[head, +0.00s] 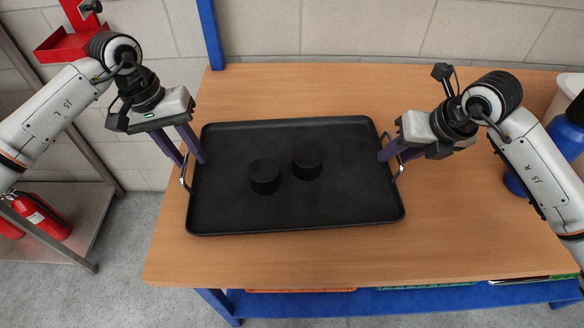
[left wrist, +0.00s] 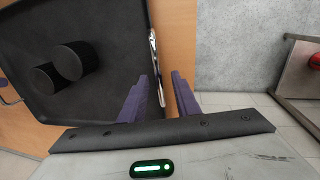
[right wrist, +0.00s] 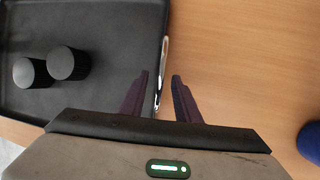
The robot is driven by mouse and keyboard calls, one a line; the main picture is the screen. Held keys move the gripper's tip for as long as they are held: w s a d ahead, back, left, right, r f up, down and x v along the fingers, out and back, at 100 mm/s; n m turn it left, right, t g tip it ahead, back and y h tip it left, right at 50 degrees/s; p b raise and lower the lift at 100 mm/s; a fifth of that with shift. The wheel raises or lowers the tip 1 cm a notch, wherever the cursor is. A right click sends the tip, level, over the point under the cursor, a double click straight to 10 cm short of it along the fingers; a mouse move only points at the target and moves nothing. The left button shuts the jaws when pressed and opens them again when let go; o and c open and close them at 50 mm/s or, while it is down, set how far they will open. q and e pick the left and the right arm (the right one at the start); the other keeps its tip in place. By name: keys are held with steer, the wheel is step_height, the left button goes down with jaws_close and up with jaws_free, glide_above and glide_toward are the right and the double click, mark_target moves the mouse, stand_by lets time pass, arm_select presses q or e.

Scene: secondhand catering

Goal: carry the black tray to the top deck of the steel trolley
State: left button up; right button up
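The black tray (head: 340,215) lies flat on the wooden table, with a metal handle at each short end. Two black round knobbed or cylindrical items, the left one (head: 264,176) and the right one (head: 307,161), stand on it. My left gripper (head: 190,160) is open at the left handle (left wrist: 153,50), its fingers pointing down near the bar. My right gripper (head: 391,156) is open at the right handle (right wrist: 163,65), which shows between its fingers. A steel unit (head: 85,205) with a grey deck stands at the left; I cannot tell whether it is the trolley.
The table (head: 290,262) is clear in front of the tray. Red extinguishers (head: 42,215) are on the steel unit's deck. A blue object (head: 568,135) and a white container stand at the table's right. Floor shows between table and steel unit. A blue post (head: 210,35) rises behind.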

arm_select(q)
steer(key=shift+f, duration=0.15)
arm_select(e)
steer(key=shift+f, duration=0.15)
arm_select(q)
steer(key=shift+c, duration=0.2)
arm_select(e)
steer(key=shift+c, duration=0.2)
arm_select(q)
jaws_close()
arm_select(e)
jaws_close()
steer(key=shift+w, duration=0.1)
stand_by(0.5)
